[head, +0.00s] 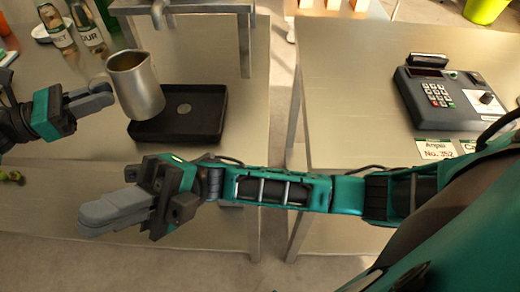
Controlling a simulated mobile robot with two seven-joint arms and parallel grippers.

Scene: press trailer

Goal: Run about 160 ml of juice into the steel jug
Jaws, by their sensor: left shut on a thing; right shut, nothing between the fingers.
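The steel jug (146,95) is in the head view at upper left, over the left part of a black tray (205,122), leaning slightly. I cannot tell whether it touches the tray. Its open mouth faces up and its inside looks brownish; I cannot tell whether that is juice. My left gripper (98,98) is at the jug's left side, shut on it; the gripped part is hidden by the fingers. No juice stream is visible.
Bottles (58,28) with partly hidden labels stand at upper left near a white dish (42,33). A metal stand (182,6) is behind the tray. A keypad device (447,98) sits on the right counter (345,85). A gap separates the counters.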

